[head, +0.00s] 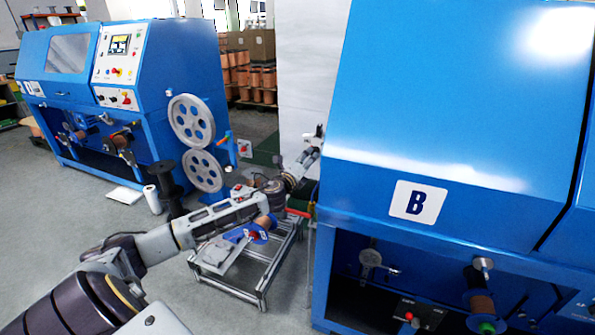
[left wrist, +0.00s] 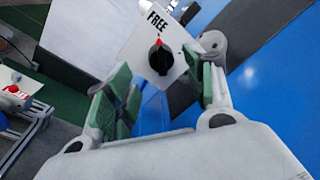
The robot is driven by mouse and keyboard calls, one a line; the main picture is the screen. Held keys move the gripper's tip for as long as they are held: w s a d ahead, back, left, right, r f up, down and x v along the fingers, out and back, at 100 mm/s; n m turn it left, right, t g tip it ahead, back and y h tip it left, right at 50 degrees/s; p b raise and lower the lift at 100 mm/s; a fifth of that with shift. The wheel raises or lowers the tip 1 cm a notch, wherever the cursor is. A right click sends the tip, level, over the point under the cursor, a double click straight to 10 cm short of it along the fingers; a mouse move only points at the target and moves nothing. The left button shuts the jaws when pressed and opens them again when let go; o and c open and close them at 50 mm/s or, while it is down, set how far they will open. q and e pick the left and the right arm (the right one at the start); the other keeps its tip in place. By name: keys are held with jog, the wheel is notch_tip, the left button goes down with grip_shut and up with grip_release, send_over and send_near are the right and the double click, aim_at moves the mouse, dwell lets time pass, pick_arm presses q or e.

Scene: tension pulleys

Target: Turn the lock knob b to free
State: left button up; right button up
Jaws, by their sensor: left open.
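The lock knob (left wrist: 160,58) is a black round knob with a red mark, on a white plate (left wrist: 137,46) lettered FREE, in the left wrist view. Its red mark is at the top, on the side facing the word FREE. My left gripper (left wrist: 166,88) is open, with its green-padded fingers on either side of the line to the knob. The knob shows beyond the fingers, and I cannot tell whether they touch it. In the head view my left gripper (head: 306,160) is beside the left edge of the blue machine marked B (head: 430,110). The knob cannot be made out there.
Another blue machine (head: 170,85) with grey spoked wheels stands at the left. A low metal frame cart (head: 250,275) with a copper spool stands below my left arm. A pale pillar (head: 305,75) rises behind the gripper.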

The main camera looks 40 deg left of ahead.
pick_arm(q)
jog(key=s+d, duration=0.1)
jog(key=s, duration=0.5)
jog(key=shift+s, duration=0.35)
dwell(0.5)
jog(key=shift+f, duration=0.1)
dwell(0.6)
